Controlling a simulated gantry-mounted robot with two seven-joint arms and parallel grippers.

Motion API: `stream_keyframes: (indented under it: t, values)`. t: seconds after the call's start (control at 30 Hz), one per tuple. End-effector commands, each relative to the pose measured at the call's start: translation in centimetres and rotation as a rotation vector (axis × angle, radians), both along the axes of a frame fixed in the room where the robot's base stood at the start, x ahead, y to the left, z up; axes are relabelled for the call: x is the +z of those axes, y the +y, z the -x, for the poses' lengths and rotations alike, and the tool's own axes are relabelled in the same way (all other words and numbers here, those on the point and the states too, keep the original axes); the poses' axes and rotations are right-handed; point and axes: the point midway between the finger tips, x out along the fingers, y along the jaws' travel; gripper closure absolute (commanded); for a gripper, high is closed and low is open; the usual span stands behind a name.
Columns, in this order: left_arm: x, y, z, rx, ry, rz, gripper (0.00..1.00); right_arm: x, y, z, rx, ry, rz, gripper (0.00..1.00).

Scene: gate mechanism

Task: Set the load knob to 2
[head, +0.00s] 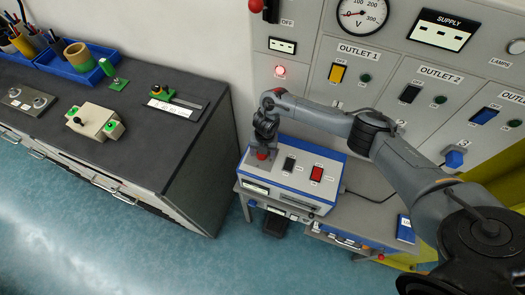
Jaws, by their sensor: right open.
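A white and blue box (338,182) sits on a small grey bench in the middle of the head view. A red knob (262,154) shows at the left of its top panel. My right gripper (263,147) points down right over this knob, its fingers open. Whether the fingers touch the knob is too small to tell. The knob's scale and pointer are hidden or too small to read. The box also has a black switch (289,165), a red switch (316,173) and a display on its front (256,188). My left gripper is not in view.
A grey wall panel (395,95) with a voltmeter (362,14), a supply display (440,32) and outlet switches stands behind. A dark workbench (150,150) with small fixtures and blue trays (77,62) is at left. A blue booklet (405,229) lies right of the box.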

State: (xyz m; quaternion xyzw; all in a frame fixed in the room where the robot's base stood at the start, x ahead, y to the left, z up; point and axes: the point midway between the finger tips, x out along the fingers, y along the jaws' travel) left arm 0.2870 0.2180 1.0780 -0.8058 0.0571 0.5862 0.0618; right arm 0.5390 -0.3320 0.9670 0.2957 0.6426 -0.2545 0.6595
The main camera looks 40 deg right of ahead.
Motion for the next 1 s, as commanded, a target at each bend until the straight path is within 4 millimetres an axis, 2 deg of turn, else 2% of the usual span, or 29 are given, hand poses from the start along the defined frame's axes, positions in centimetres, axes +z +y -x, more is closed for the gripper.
stream_keyframes:
  t: [0.17,0.4,0.6,0.8,1.0]
  values:
    - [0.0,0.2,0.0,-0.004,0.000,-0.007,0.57,1.7,-0.1,-0.1,0.001,-0.004,-0.001,0.30]
    - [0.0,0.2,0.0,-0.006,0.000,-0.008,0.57,5.7,-0.4,0.1,0.001,-0.004,0.002,0.30]
    - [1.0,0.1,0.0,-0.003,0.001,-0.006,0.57,9.1,-0.5,0.3,0.001,-0.004,0.002,0.30]
    - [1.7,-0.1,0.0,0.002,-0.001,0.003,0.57,10.5,-0.5,0.4,0.000,-0.001,0.001,0.30]
    - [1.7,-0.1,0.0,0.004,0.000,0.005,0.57,10.7,-0.5,0.5,0.000,-0.001,0.001,0.30]
